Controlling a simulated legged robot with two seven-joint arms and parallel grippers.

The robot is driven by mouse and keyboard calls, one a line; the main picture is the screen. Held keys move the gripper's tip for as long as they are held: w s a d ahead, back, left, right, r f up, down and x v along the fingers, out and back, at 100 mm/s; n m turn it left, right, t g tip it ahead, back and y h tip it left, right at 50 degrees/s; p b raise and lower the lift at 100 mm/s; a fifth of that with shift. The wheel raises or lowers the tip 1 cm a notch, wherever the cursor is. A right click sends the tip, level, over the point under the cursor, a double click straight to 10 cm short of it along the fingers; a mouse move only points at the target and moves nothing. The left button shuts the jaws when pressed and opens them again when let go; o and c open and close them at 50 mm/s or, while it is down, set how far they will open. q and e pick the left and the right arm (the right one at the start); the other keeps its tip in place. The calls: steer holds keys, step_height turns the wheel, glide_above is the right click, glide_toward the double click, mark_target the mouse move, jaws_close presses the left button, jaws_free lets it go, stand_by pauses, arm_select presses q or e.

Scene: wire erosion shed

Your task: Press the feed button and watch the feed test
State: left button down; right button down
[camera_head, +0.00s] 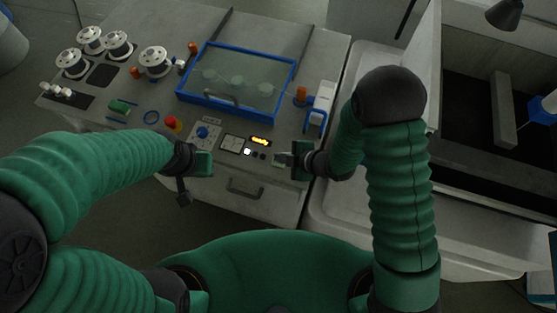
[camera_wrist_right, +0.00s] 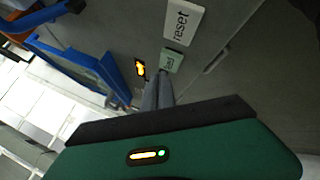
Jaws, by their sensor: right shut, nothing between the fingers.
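The grey machine's control panel shows a lit yellow display (camera_head: 260,141) with small buttons below it, one of them white (camera_head: 247,151). My right gripper (camera_head: 283,158) is at the panel's right side, just right of the display, with fingers shut and empty. In the right wrist view, its fingers (camera_wrist_right: 160,92) point at a small greenish label (camera_wrist_right: 172,60), whose text is hard to read. I cannot tell whether the tips touch the panel. A larger "reset" label (camera_wrist_right: 182,24) is beyond it. My left gripper (camera_head: 192,162) is near the panel's front left; its finger gap is unclear.
A blue-framed clear cover (camera_head: 236,82) is behind the panel. A red knob (camera_head: 172,123) and a blue knob (camera_head: 202,132) are to the left. Several wire spools (camera_head: 120,44) stand at the back left. A drawer handle (camera_head: 244,188) is on the machine's front.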

steer(key=shift+f, duration=0.1)
stand_by(0.6)
steer(key=shift+f+b, duration=0.25)
steer(key=shift+b, duration=0.15)
steer(key=shift+f+b, duration=0.4)
stand_by(0.3)
steer(key=shift+r, duration=0.1)
steer(key=shift+r+p, duration=0.7)
steer(key=shift+r, duration=0.05)
step_height(320, 180, up, 5)
steer(key=p, duration=0.4)
steer(key=shift+r, duration=0.1)
stand_by(0.4)
